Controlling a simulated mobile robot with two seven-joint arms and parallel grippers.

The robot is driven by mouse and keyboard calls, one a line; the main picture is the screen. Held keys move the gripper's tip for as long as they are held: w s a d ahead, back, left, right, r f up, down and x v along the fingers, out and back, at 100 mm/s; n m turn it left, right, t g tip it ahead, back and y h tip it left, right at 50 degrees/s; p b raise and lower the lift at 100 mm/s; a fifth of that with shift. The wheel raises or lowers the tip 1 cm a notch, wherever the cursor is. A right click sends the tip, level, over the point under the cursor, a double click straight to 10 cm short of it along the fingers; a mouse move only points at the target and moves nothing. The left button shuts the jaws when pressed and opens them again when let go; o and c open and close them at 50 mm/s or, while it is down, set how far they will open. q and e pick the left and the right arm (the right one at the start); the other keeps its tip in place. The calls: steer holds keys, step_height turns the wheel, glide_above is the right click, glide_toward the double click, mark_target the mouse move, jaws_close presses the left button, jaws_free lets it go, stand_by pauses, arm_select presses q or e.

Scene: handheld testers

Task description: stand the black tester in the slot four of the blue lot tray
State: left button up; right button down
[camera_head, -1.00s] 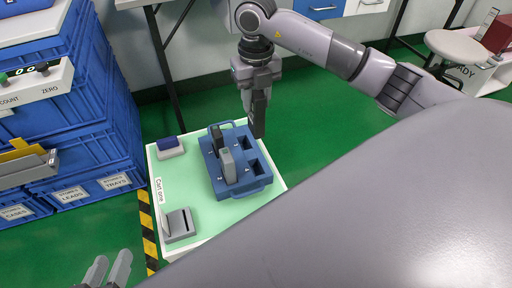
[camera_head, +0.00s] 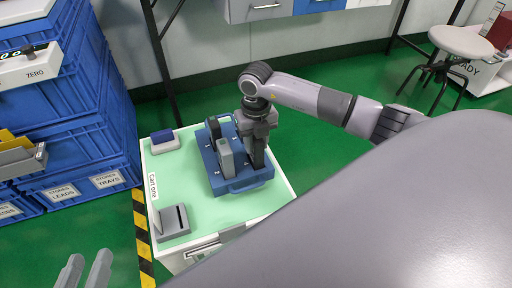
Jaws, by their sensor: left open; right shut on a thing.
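The blue lot tray (camera_head: 246,184) lies on a small light-green cart. A grey tester (camera_head: 226,158) stands upright in its left row, near side, and a dark tester (camera_head: 214,131) stands behind it. My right gripper (camera_head: 257,146) is over the tray's right side, shut on the black tester (camera_head: 258,159). That tester is upright, its lower end at the right row of slots; I cannot tell how far in it is. The gripper and tester hide much of that row. My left gripper (camera_head: 84,271) is open and empty at the bottom left edge, away from the tray.
On the cart top (camera_head: 175,190) are a grey holder (camera_head: 173,223) at the front left and a small dark-blue-topped block (camera_head: 164,140) at the back left. Blue storage crates (camera_head: 95,150) stand left of the cart. Green floor (camera_head: 310,150) is clear to the right.

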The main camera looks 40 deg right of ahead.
steer(key=shift+f, duration=0.55)
steer(key=c, duration=0.8)
jaws_free()
steer(key=shift+f, duration=0.15)
steer(key=shift+o, duration=0.2)
